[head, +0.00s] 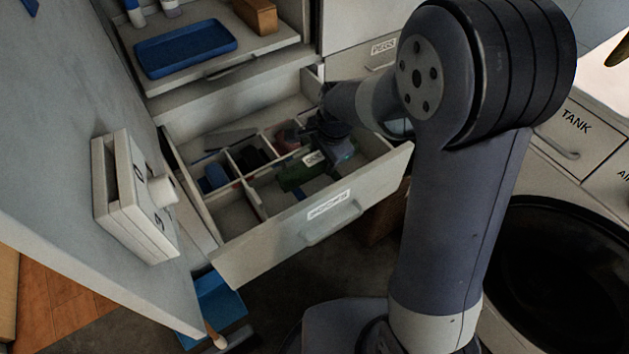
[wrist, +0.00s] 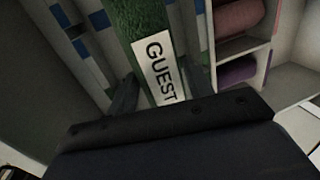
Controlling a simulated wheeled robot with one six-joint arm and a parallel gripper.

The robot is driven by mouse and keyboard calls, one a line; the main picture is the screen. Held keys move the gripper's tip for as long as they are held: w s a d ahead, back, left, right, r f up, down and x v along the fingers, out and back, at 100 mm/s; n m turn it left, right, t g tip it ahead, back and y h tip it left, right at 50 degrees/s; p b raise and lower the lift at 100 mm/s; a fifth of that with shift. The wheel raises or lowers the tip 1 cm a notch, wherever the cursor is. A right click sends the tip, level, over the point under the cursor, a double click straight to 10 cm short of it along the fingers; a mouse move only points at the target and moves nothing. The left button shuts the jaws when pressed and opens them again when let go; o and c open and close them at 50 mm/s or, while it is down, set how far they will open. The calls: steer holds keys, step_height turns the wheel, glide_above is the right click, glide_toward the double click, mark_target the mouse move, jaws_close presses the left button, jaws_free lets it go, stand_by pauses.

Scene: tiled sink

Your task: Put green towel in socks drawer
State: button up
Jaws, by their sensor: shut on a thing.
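The green towel (head: 293,178) carries a white tag, which reads GUEST in the wrist view, where the towel (wrist: 137,18) runs down between my fingers. My gripper (head: 318,157) is shut on the towel, one finger on each side of it in the wrist view (wrist: 162,92). It holds the towel low inside the open drawer (head: 262,252), over the front right part. I cannot tell whether the towel touches the drawer floor. My arm hides part of the drawer's right back.
Dividers split the drawer; dark and blue rolled items (head: 213,178) lie in the left compartments. Pink and purple rolls (wrist: 240,16) sit in cubbies beside the towel. A blue tray (head: 187,48) stands above, behind. A white panel with a switch box (head: 133,196) is close on the left.

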steer(key=shift+f+b, duration=0.4)
steer(key=shift+f, duration=2.6)
steer(key=shift+f, duration=0.15)
steer(key=o, duration=1.1)
steer(key=p+v, duration=0.2)
steer(key=v, duration=1)
